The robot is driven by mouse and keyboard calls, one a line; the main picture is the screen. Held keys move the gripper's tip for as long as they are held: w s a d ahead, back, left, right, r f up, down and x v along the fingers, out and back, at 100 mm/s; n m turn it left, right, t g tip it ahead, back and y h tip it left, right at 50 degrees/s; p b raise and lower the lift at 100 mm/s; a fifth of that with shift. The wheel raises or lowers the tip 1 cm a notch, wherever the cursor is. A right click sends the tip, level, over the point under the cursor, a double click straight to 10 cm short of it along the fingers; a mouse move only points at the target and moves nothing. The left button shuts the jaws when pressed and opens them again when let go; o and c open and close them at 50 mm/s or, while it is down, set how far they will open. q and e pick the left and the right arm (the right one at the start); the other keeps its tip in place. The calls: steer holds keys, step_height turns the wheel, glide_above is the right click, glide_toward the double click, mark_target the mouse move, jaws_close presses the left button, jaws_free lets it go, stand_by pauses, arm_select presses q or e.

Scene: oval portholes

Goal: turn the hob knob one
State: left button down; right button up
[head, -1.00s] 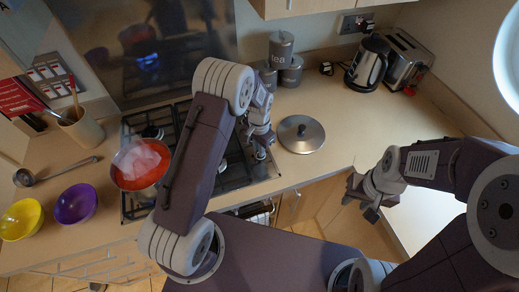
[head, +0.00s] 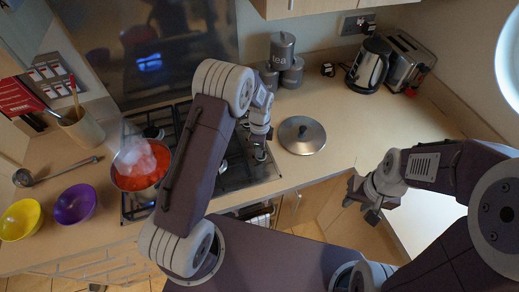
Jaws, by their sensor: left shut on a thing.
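The gas hob (head: 232,183) is set in the worktop, with its knobs along its right side. My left gripper (head: 260,152) reaches down over that side and is shut on a hob knob. The fingers cover most of this knob, so its turn angle cannot be read. My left arm hides much of the hob and the other knobs. My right gripper (head: 362,199) is open and empty, in front of the worktop edge.
A steaming pan of red food (head: 135,180) stands on the hob's left. A steel lid (head: 301,135) lies right of the hob. Yellow (head: 20,219) and purple (head: 75,204) bowls sit at left. Canisters (head: 283,52), a kettle (head: 370,65) and a toaster (head: 407,62) stand behind.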

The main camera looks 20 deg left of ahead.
arm_select(q)
steer(key=m, duration=0.6)
steer(key=shift+w, duration=0.15)
steer(key=m, duration=0.6)
steer(key=shift+d, duration=0.1)
stand_by(0.5)
steer(key=c, duration=1.4)
jaws_free()
steer(key=shift+c, duration=0.2)
step_height(320, 180, up, 9)
steer(key=b, duration=0.2)
